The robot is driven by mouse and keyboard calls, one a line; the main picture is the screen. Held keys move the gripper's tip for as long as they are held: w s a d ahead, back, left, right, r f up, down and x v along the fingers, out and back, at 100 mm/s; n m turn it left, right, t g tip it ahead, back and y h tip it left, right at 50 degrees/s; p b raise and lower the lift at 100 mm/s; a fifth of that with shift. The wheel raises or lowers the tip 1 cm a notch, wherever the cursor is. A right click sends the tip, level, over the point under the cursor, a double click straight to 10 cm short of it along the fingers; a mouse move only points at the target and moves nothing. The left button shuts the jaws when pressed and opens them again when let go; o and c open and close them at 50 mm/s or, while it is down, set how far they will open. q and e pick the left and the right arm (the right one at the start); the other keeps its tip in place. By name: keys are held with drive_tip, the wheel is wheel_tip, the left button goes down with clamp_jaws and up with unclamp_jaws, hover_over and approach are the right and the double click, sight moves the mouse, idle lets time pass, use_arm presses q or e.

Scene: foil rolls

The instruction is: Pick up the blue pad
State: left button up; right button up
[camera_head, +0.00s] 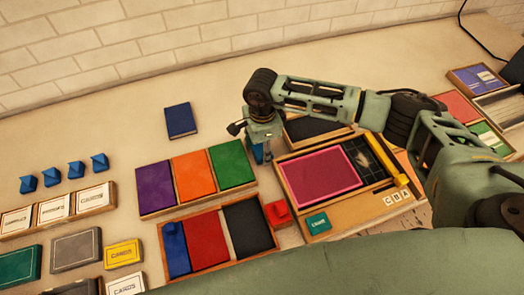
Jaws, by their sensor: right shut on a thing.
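A dark blue pad (180,120) lies flat and alone on the table, left of my right gripper. A narrower blue pad (177,256) lies in the left compartment of a wooden tray (222,257); a small blue piece sits at its top end. My right gripper (262,152) points down behind the green pad and left of the pink board. It is shut on a small blue thing (257,154), mostly hidden by the fingers, so I cannot tell its full shape. My left gripper is not in view.
Purple, orange and green pads (194,178) fill another tray. A pink board (318,177) and black grid share a wooden case. Several small blue pieces (75,170) and card boxes (52,209) stand at left. The table around the dark blue pad is clear.

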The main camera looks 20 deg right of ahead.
drive_tip(key=shift+w+r+b, duration=0.1)
drive_tip(key=shift+r+b, duration=0.4)
drive_tip(key=shift+r, duration=0.1)
wheel_tip(320, 180, up, 3)
drive_tip(key=shift+f+b, duration=0.15)
drive_tip(key=shift+b, duration=0.65)
drive_tip(key=s+d+r+b, duration=0.4)
drive_tip(key=d+r, duration=0.3)
drive_tip(key=d, duration=0.3)
drive_tip(key=shift+s+d, duration=0.3)
drive_tip(key=shift+s, duration=0.3)
